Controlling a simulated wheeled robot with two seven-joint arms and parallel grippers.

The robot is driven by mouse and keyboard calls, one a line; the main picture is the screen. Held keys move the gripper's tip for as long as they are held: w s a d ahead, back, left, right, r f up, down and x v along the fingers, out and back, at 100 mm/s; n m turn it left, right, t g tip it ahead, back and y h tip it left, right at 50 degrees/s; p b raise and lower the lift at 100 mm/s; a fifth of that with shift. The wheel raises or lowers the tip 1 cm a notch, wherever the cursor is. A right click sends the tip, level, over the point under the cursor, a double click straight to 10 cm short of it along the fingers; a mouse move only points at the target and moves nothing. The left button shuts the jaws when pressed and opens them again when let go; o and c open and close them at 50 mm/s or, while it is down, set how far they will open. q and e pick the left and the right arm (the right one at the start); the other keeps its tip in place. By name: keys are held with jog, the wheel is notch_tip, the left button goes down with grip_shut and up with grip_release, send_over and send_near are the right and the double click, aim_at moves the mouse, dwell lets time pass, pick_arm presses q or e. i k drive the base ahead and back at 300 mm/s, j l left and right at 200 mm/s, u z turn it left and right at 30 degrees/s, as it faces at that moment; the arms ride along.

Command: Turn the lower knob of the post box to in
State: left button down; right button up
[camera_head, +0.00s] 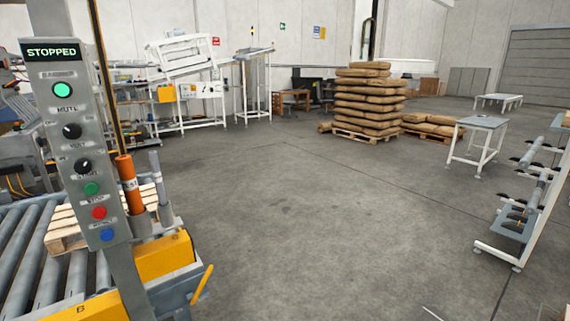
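The post box (85,200) is a grey upright panel at the left, near me. Its display at the top (52,51) reads STOPPED. Below the display is a lit green lamp (62,90). Two black knobs sit one above the other: the upper knob (72,131) and the lower knob (83,166). The labels by the knobs are too small to read surely, and I cannot tell which setting the lower knob points to. Under it are a green button (91,188), a red button (99,212) and a blue button (107,235). Neither of my grippers is in view.
A roller conveyor (30,270) with a wooden pallet (62,232) lies beside and behind the post. A white rack (520,215) stands at the right. The middle floor is clear.

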aim_at(83, 166)
jog(key=k+l+u, duration=0.1)
jog(key=u, duration=1.15)
